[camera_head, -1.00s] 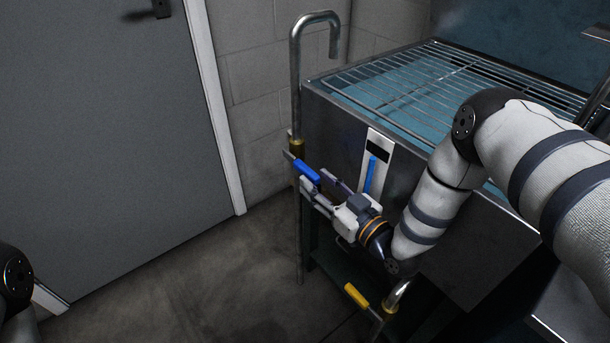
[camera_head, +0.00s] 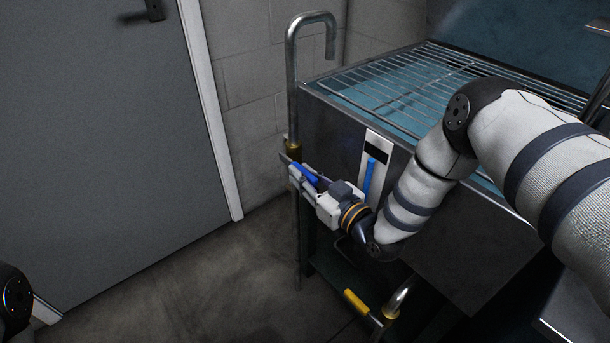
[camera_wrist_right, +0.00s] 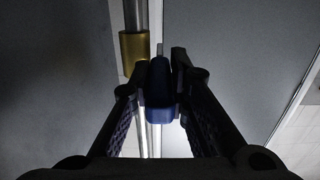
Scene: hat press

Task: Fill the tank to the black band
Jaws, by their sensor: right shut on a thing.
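The tank (camera_head: 330,125) is a dark metal box with blue liquid (camera_head: 400,105) under a wire rack. The gauge on its front is a pale strip with a blue column (camera_head: 369,180) and a black band (camera_head: 377,153) near the top. The column's top appears to meet the band's lower part. A tall steel spout (camera_head: 292,85) with a brass collar curves over the tank's left corner. My right gripper (camera_head: 303,174) is shut on the blue valve handle (camera_wrist_right: 160,95) below the collar. The handle shows between both fingers in the right wrist view. My left gripper is out of view.
A yellow handle (camera_head: 356,301) on a lower pipe sits below the tank. A grey door (camera_head: 100,130) and block wall (camera_head: 243,80) stand at the left. The floor (camera_head: 200,285) in front of the door is clear. My right arm passes before the tank's front.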

